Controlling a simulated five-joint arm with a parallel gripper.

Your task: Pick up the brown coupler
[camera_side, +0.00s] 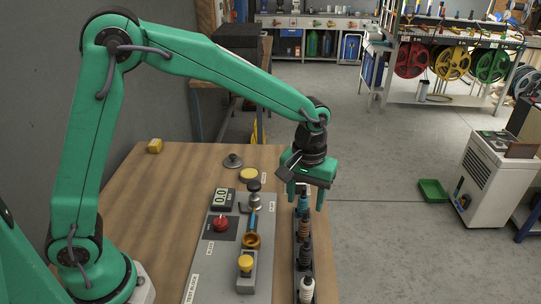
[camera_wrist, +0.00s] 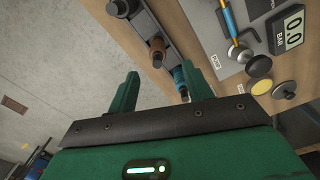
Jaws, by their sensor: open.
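The brown coupler (camera_side: 304,227) stands in a dark narrow rack (camera_side: 297,262) on the table, between a teal coupler (camera_side: 303,204) and a black one (camera_side: 306,250). In the wrist view the brown coupler (camera_wrist: 157,52) shows just past my fingertips, with the teal coupler (camera_wrist: 180,80) nearer, by the right finger. My gripper (camera_side: 306,197) is open and empty, pointing down over the rack's far end, close to the teal coupler. Its two fingers (camera_wrist: 161,75) show apart in the wrist view. I cannot tell the exact height above the couplers.
A white coupler (camera_side: 307,290) is at the rack's near end. The grey test panel (camera_side: 210,258) beside the rack holds a gauge (camera_side: 222,198), a red knob (camera_side: 221,224), a yellow knob (camera_side: 245,263) and a blue tube. The table's right edge is close to the rack; its left side is mostly clear.

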